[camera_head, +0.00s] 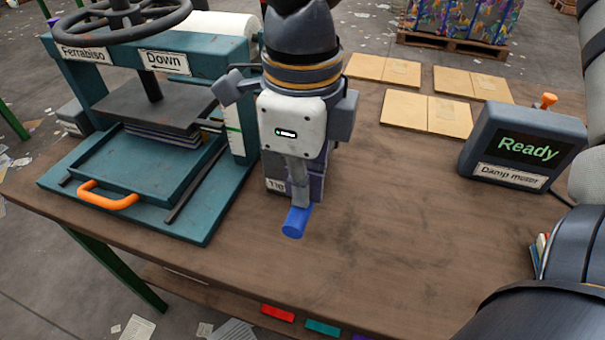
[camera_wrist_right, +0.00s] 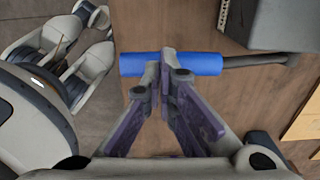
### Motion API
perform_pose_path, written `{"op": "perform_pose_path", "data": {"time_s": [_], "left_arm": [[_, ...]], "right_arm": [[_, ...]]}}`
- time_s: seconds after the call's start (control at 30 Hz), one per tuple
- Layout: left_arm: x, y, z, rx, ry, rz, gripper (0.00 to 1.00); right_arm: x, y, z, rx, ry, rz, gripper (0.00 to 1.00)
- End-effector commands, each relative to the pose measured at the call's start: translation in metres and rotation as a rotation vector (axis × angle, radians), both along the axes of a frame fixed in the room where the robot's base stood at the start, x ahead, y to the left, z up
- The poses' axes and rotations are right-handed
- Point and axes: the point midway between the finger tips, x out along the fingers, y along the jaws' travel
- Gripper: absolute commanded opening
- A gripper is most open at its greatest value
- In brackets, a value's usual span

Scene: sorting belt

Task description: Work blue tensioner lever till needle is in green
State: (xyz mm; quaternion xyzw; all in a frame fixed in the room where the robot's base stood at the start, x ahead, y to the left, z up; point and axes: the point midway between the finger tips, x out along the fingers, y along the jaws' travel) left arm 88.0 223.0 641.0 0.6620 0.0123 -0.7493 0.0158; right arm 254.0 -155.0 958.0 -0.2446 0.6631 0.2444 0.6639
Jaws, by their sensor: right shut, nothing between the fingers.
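The blue lever handle (camera_head: 294,223) points toward me at the table's front middle. In the right wrist view the handle (camera_wrist_right: 203,64) lies sideways on a dark grey rod that runs right to a grey housing (camera_wrist_right: 275,20). My right gripper (camera_head: 299,200) is shut and empty, its fingertips at the handle. In the wrist view the closed fingertips (camera_wrist_right: 166,55) overlap the handle; I cannot tell whether they touch it. The tensioner body, with a partly hidden label (camera_head: 275,185), is mostly behind my gripper. My left gripper is not in view.
A teal press (camera_head: 140,185) with a handwheel and orange handle stands at left. A damp meter (camera_head: 522,145) reading "Ready" is at right. Tan cards (camera_head: 425,113) lie at the back. The table (camera_head: 400,220) right of the handle is clear.

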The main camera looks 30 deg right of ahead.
Motion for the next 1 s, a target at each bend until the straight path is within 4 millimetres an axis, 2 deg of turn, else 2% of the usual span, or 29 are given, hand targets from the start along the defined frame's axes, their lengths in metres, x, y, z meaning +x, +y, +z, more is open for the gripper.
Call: {"op": "perform_pose_path", "data": {"time_s": [1.0], "left_arm": [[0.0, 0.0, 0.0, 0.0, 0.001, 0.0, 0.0]], "right_arm": [[0.0, 0.0, -0.026, -0.002, 0.002, 0.0, 0.0]]}}
